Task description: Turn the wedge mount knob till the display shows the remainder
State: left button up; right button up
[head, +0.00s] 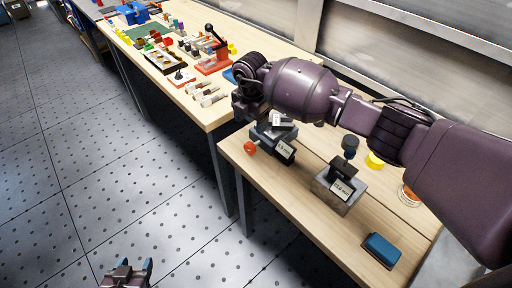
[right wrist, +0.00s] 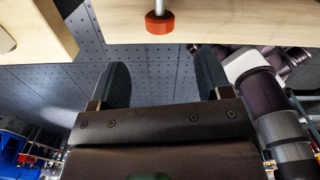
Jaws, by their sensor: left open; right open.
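The wedge mount (head: 270,136), a dark metal block, stands at the left end of the near table. Its orange-red knob (head: 250,148) sticks out at the left, and its white display (head: 285,150) has digits too small to read surely. In the right wrist view the knob (right wrist: 160,23) is on a pale shaft, ahead of my open right gripper (right wrist: 163,76), centred between the fingers and apart from them. My right arm hides part of the mount in the head view. My left gripper (head: 126,268) is open and empty, low over the floor.
A second metal block (head: 340,192) with a black-topped post and a label reading about 12.0 mm stands right of the mount. A blue block (head: 381,250) and a yellow piece (head: 375,160) lie nearby. The far table (head: 215,115) holds many small parts.

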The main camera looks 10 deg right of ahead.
aim_at(252, 144)
jog(key=shift+f+m, duration=0.1)
jog(key=shift+m, duration=0.9)
notch_tip(252, 144, down, 11)
jog(key=shift+r+b, duration=0.2)
jog(key=shift+b, duration=0.65)
jog(key=shift+c, duration=0.9)
jog(key=c, duration=0.7)
jog(key=shift+r+p, duration=0.15)
jog(key=shift+p, duration=0.3)
jog(key=shift+c, duration=0.2)
jog(key=shift+d+t+y+p, duration=0.1)
jog(key=shift+t+y+p, duration=0.5)
jog(key=shift+t+p, duration=0.35)
jog(key=shift+s+t+y+p, duration=0.1)
jog(key=shift+t+y+p, duration=0.55)
jog(key=shift+t, duration=0.1)
